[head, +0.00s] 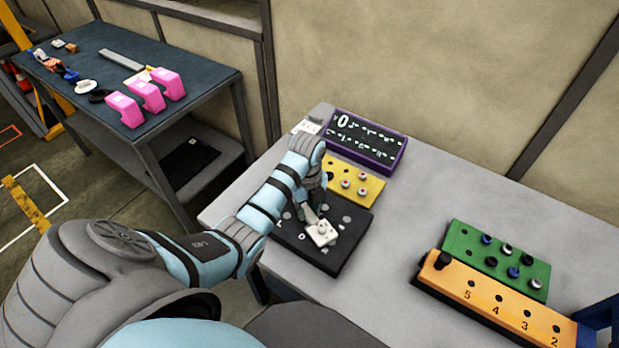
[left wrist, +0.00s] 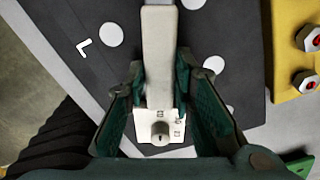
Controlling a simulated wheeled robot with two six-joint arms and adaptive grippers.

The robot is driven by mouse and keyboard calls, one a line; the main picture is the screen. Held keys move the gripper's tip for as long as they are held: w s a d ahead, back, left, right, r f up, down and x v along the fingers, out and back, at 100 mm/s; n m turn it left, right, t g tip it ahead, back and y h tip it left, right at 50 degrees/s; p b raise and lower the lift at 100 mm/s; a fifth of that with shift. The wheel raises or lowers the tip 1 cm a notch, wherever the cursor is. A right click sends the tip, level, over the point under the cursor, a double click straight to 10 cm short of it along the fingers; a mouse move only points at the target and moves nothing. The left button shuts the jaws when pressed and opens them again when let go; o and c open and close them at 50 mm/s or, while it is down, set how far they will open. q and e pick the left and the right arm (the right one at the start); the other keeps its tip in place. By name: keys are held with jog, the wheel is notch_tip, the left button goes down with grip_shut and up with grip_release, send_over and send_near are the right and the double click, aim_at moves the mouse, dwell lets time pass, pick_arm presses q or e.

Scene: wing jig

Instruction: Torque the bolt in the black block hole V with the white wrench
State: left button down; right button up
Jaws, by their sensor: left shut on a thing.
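My left gripper (head: 314,200) is over the black block (head: 322,262) and is shut on the white wrench (head: 322,232). In the left wrist view, the fingers (left wrist: 163,92) flank the wrench (left wrist: 158,50). Its handle runs toward the top of the picture, and a wider end with a round knob lies between the fingers at the bottom. The black block (left wrist: 60,22) shows a white letter L and several pale round spots. I cannot make out a letter V or a bolt in its hole; the wrench and arm cover part of the block. My right gripper is not in view.
Behind the black block are a yellow block (head: 368,198) with bolts and a purple-framed panel (head: 402,158). At right stand a green block (head: 456,232) and a numbered orange block (head: 450,285). The grey table (head: 400,225) between is clear. Pink objects (head: 147,95) stand on another table.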

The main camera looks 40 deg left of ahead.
aim_at(289, 222)
pick_arm(q)
jog(key=shift+s+a+f+m, duration=0.1)
jog(key=shift+s+a+m, duration=0.25)
jog(key=shift+s+m, duration=0.25)
jog(key=shift+s+a+m, duration=0.3)
jog(key=shift+s+m, duration=0.25)
jog(key=shift+m, duration=0.05)
jog(key=shift+s+a+m, duration=0.9)
jog(key=shift+s+m, duration=0.15)
jog(key=shift+m, duration=0.15)
jog(key=shift+s+a+m, duration=0.8)
jog(key=shift+a+m, duration=0.2)
jog(key=shift+m, duration=0.2)
